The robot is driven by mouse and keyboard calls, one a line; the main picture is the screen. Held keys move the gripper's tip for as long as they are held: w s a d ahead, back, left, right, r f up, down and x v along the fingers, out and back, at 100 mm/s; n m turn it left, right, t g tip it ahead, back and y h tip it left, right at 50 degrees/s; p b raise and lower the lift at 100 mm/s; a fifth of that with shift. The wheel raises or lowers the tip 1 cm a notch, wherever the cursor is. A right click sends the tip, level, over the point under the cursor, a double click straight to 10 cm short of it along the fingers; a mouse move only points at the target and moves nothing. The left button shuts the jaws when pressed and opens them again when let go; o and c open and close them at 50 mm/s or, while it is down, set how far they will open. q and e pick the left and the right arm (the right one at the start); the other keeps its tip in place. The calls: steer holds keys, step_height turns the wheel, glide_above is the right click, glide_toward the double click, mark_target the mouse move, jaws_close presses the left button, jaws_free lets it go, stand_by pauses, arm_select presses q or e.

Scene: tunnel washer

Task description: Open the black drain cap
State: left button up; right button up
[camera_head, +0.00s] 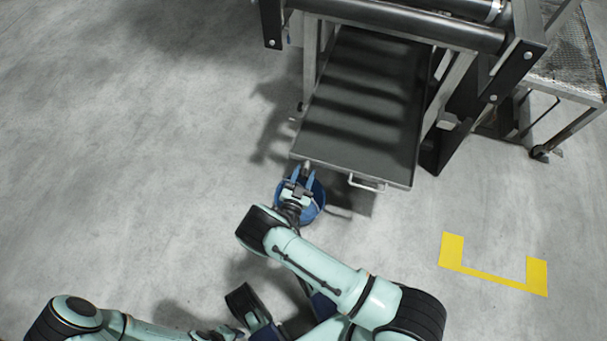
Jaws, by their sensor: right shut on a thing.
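The tray sits in a metal frame under dark rollers (400,22), with a pale handle (367,183) at its front. A wheeled metal cart (565,75) stands at the upper right. Yellow floor marking (492,276) lies at the right. The floor at left is clear.

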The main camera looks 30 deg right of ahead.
steer(key=n, duration=0.8)
steer(key=shift+d+n, duration=0.1)
steer(key=shift+n, duration=0.2)
steer(key=n, duration=0.4)
steer(key=shift+s+n, duration=0.1)
steer(key=shift+n, duration=0.2)
steer(key=n, duration=0.4)
steer(key=shift+n, duration=0.3)
steer(key=o, duration=1)
steer(key=shift+o, duration=0.2)
